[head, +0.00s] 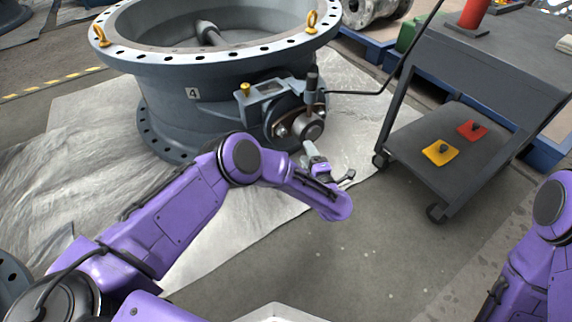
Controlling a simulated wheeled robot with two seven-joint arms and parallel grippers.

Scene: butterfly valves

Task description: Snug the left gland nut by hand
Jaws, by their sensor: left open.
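A large grey butterfly valve body (165,95) marked 4 stands upright on the sheeting. On its near right side is the shaft gland with a round dark flange and a steel shaft end (312,130). A small bright nut, the left gland nut (282,131), shows on the left of the flange. My left gripper (318,164) is just below and right of the gland, open and apart from the left nut. Its fingertips are small and partly hidden by my own wrist. My right arm shows at the right edge; its gripper is out of view.
A dark cart (440,165) stands to the right, with a yellow piece (440,152) and a red piece (472,130) on its lower shelf. The floor in front is clear.

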